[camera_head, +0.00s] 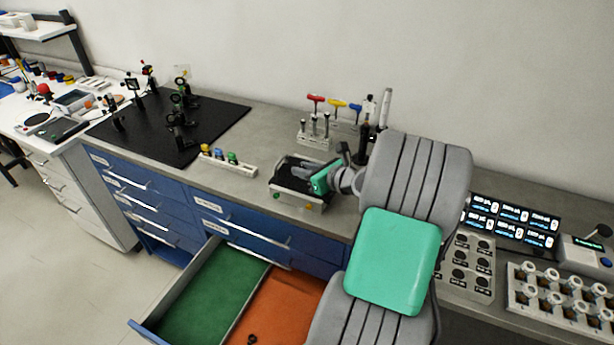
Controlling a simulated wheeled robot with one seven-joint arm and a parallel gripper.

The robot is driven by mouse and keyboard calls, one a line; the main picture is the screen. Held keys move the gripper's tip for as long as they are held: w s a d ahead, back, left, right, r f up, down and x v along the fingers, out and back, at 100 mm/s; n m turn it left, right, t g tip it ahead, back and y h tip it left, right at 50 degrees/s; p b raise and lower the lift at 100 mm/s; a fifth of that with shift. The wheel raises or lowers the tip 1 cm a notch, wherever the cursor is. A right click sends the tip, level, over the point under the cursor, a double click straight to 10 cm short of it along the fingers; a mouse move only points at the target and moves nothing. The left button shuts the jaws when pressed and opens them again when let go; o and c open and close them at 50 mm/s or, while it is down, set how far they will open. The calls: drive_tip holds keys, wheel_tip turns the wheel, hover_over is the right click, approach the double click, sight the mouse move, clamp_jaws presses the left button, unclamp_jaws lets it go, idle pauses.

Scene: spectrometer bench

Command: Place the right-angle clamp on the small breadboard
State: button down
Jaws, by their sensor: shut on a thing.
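My gripper (299,166) is over a small box-like unit with a black top and a pale front (297,200) on the grey bench. This black top may be the small breadboard, but I cannot be sure. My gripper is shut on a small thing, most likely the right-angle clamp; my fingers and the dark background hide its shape. Whether it touches the black top cannot be told. My wrist and arm come in from the right and cover part of the bench.
A large black board (215,120) with optical mounts lies left. A pale rack (228,160) with coloured pieces and a tool stand (314,142) are near my gripper. An open drawer with green (205,308) and orange (280,305) compartments juts out below. Screens (512,222) stand right.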

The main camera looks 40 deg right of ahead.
drive_tip(key=f, duration=0.1)
drive_tip(key=d+f, duration=0.1)
drive_tip(key=f, duration=0.1)
drive_tip(key=w+d+f+p, duration=0.1)
drive_tip(key=f, duration=0.1)
drive_tip(key=shift+w+f, duration=0.1)
drive_tip(key=shift+f, duration=0.15)
drive_tip(key=c, duration=1.6)
unclamp_jaws()
drive_tip(key=shift+f, duration=0.15)
